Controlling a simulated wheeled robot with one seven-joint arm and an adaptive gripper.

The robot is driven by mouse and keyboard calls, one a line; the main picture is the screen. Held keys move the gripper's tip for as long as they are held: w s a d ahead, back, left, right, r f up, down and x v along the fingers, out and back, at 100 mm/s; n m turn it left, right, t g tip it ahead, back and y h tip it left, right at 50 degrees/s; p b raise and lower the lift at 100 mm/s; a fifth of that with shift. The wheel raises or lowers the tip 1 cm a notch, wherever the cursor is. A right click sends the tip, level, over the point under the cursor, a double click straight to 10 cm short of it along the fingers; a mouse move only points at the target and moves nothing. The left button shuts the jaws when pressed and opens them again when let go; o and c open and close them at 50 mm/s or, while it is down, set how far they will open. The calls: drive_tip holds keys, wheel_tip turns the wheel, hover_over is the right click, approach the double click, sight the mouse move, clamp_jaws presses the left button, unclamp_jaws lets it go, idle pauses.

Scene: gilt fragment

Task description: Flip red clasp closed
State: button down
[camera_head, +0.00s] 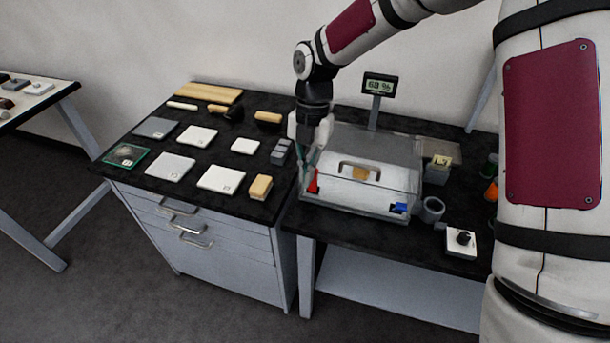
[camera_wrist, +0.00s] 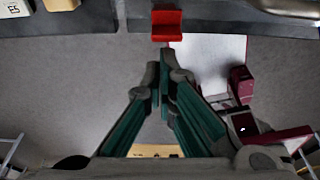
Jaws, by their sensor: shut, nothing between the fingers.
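The case (camera_head: 345,190) is a clear-lidded box on the dark bench, with its lid down over a gilt fragment (camera_head: 360,173) on a pale block. The red clasp (camera_head: 313,184) is at the case's front left; in the wrist view the red clasp (camera_wrist: 166,24) juts out from a dark edge at top centre. Whether it is latched is unclear. A blue clasp (camera_head: 399,208) is at the front right. My gripper (camera_head: 303,184) is shut and empty, pointing down beside the red clasp. In the wrist view my gripper (camera_wrist: 163,80) shows a gap below the clasp.
A humidity display (camera_head: 379,85) reading 68 % stands behind the case. A grey cup (camera_head: 431,209) and a knob box (camera_head: 460,241) are to its right. To the left, a drawer cabinet top holds pale tiles (camera_head: 220,179), brushes and a sponge block (camera_head: 260,187).

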drive_tip(key=shift+r, duration=0.25)
drive_tip(key=shift+r, duration=0.65)
